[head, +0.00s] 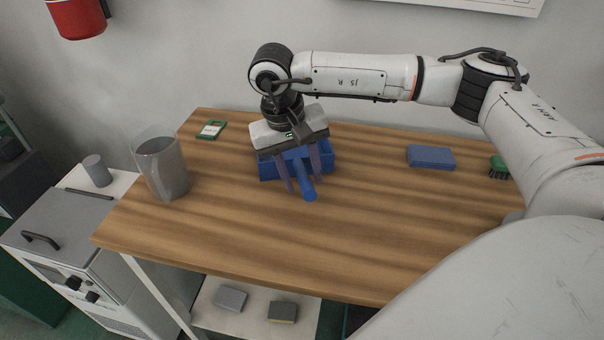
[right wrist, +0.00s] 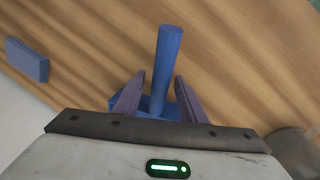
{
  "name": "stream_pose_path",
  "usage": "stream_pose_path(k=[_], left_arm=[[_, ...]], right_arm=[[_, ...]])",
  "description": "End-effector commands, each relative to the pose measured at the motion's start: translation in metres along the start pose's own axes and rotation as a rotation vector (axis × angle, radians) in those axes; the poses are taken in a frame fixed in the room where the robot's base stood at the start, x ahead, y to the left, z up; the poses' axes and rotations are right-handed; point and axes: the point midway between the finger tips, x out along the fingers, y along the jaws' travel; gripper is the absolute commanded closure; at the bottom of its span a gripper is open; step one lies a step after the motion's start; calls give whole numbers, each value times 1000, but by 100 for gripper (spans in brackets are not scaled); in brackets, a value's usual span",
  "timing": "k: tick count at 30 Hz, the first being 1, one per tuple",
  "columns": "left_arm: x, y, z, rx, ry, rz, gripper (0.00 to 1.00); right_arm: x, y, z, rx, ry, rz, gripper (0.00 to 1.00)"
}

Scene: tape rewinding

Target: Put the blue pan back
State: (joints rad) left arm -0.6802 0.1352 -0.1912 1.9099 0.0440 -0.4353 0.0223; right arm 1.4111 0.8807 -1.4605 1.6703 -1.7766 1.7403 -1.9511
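The blue pan (head: 267,171) sits on the wooden table near its back edge, left of the middle. Its round blue handle (head: 309,191) points toward the front. My right gripper (head: 302,187) is above the pan, pointing down, and hides part of it. In the right wrist view the two purple fingers (right wrist: 160,78) stand apart on either side of the handle (right wrist: 167,50). A gap shows on the left side, so the gripper looks open. My left gripper is in neither view.
A clear grey beaker (head: 161,165) stands at the table's left end. A green-and-white item (head: 211,130) lies behind it. A blue block (head: 431,156) and a green brush (head: 499,166) lie at the right. The table's front middle is clear.

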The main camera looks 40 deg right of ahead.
Motion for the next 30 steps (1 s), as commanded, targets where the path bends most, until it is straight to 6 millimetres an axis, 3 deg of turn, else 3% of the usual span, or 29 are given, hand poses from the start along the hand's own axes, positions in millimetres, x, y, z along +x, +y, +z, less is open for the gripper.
stream_pose_path(k=[8,21,30], left_arm=[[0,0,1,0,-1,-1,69],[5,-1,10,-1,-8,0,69],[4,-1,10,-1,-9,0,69]], right_arm=[[-9,-1,-1,0,3,-3,62],[-96,-1,-1,0,3,-2,62],[-121,0,0,0,1,-1,62]])
